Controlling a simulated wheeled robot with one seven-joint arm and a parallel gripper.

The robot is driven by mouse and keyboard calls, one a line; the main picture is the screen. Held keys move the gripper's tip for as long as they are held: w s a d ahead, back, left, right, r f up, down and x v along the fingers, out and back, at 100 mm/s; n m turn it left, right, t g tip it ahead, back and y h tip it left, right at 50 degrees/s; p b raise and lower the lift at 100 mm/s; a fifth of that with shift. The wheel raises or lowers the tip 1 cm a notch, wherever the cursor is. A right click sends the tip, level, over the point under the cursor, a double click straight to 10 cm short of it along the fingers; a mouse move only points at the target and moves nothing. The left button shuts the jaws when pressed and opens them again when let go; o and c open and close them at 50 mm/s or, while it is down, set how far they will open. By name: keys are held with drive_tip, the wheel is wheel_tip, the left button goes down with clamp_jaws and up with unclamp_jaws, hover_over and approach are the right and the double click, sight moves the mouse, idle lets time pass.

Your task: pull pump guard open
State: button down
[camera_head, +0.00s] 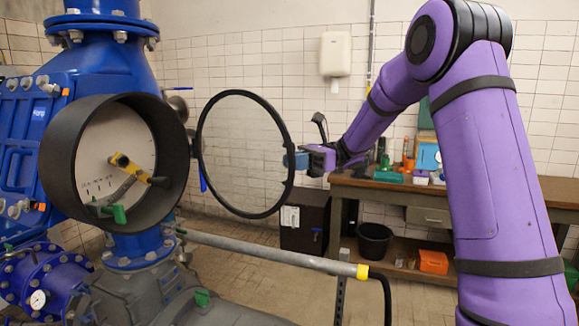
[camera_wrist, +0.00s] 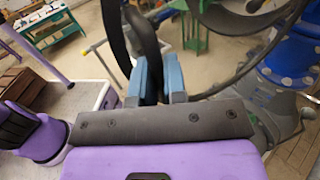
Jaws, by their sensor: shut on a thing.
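The pump guard (camera_head: 242,153) is a round clear disc with a black rim. It stands swung out to the right of the black round dial housing (camera_head: 60,160), with its hinge side at the housing's right edge. The housing's face is uncovered and shows a pale dial with a yellow lever (camera_head: 135,169) and a green handle. My gripper (camera_head: 294,161) is at the guard's right rim, its blue fingers shut on it. In the wrist view the blue fingers (camera_wrist: 161,80) close around a dark curved piece; the exact grip contact is partly hidden.
A grey pipe (camera_head: 265,254) with a yellow band runs low in front of the guard. A wooden workbench (camera_head: 400,192) with tools stands behind my gripper, with a black bucket (camera_head: 374,241) below. Blue pipework (camera_head: 105,65) fills the left. Tiled floor lies between.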

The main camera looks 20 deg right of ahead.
drive_tip(key=shift+s, duration=0.15)
drive_tip(key=shift+a, duration=0.1)
drive_tip(key=c, duration=1.2)
unclamp_jaws()
drive_tip(key=d, duration=0.3)
drive_tip(key=w+d, duration=0.1)
drive_tip(key=d, duration=0.3)
drive_tip(key=w+d, duration=0.1)
drive_tip(key=d, duration=0.3)
drive_tip(key=shift+c, duration=0.4)
